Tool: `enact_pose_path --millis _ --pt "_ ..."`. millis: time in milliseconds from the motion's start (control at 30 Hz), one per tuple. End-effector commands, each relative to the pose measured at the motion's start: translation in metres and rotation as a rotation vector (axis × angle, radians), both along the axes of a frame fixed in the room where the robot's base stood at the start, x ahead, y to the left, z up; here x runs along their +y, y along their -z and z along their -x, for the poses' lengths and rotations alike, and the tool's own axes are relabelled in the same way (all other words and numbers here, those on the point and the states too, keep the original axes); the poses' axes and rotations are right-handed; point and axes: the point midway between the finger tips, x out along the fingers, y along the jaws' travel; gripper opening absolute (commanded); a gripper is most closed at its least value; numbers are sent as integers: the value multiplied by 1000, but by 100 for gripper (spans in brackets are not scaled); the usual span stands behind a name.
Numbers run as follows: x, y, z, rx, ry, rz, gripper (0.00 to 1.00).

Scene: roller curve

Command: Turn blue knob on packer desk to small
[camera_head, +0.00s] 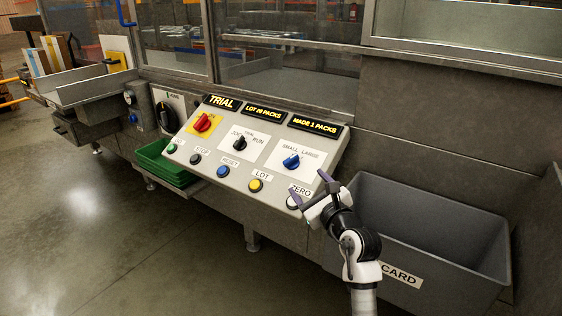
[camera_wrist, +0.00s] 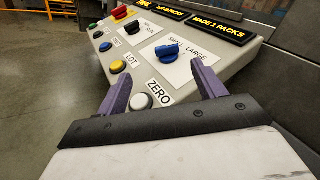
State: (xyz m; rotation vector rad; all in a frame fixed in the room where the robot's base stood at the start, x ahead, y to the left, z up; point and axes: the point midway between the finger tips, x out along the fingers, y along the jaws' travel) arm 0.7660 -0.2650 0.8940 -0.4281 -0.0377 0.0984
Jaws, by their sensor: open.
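The blue knob (camera_head: 291,161) sits on a white plate marked SMALL and LARGE, at the right of the sloped packer desk (camera_head: 222,174). In the wrist view the blue knob (camera_wrist: 167,50) stands ahead of my gripper, between the two fingers in the picture. Its pointer direction is hard to tell. My gripper (camera_head: 310,187) is open and empty over the lower right corner of the desk, by the white ZERO button (camera_head: 292,203). In the wrist view my gripper's purple fingers (camera_wrist: 160,90) are spread apart, short of the knob and not touching it.
A black knob (camera_head: 240,143) and a red knob (camera_head: 203,122) sit left of the blue one. Several buttons line the front edge, including yellow LOT (camera_head: 255,186). A grey discard bin (camera_head: 420,235) stands right. Green trays (camera_head: 165,165) are at the left. Display panels (camera_head: 264,112) top the desk.

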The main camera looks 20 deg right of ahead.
Motion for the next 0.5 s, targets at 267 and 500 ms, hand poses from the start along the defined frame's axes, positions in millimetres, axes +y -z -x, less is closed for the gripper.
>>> enact_pose_path --millis 267,500 --pt "-11 4 -17 19 29 24 69" --pt "-6 4 -68 20 27 24 69"
